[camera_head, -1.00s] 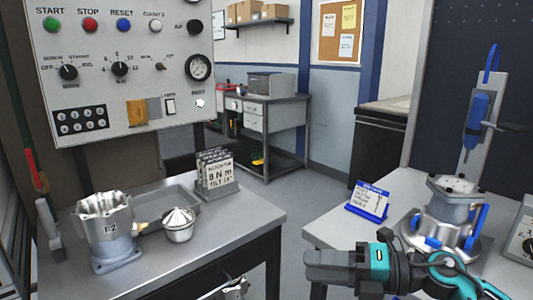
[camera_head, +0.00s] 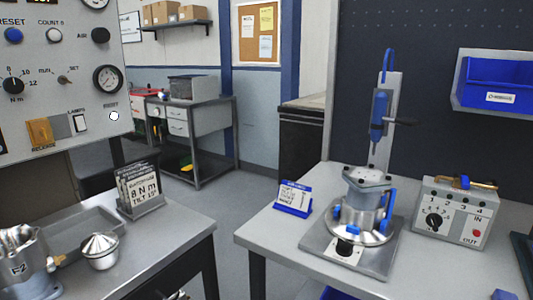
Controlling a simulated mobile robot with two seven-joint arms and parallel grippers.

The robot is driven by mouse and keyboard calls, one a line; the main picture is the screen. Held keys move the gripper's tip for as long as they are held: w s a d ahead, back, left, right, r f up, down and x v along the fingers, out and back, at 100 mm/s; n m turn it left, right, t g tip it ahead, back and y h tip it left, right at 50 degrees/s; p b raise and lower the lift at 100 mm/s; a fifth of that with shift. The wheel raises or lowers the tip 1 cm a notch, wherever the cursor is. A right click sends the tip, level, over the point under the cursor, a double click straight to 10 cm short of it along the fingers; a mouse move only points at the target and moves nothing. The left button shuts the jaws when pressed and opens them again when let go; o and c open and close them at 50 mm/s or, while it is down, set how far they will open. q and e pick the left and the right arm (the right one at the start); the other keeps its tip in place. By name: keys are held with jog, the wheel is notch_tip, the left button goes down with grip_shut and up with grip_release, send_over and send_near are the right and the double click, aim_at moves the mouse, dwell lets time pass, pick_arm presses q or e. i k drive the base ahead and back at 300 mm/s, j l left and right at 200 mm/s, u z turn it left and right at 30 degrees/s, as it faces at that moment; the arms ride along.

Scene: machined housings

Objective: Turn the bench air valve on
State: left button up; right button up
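A grey box (camera_head: 455,213) stands at the right of the right bench, with a black knob, numbers 1 to 4, IN and OUT marks and a red spot by OUT. A brass fitting with a blue handle (camera_head: 464,182) lies along its top; it looks like a valve, but I cannot tell for sure that it is the bench air valve, or whether it is on or off. Neither of my grippers is in view.
A silver housing in a blue-clamped fixture (camera_head: 345,250) stands left of the box. A blue-framed card (camera_head: 293,198) is near the bench's far left corner. A blue bin (camera_head: 498,83) hangs on the dark wall. The right bench (camera_head: 276,232) is bare at its front left.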

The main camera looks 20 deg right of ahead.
aim_at(465, 183)
jog(key=l+z, duration=0.1)
jog(key=z, duration=0.75)
jog(key=l+z, duration=0.1)
jog(key=z, duration=0.3)
jog(key=i+z, duration=0.1)
jog(key=z, duration=0.3)
jog(key=i+j, duration=0.15)
jog(key=j, duration=0.2)
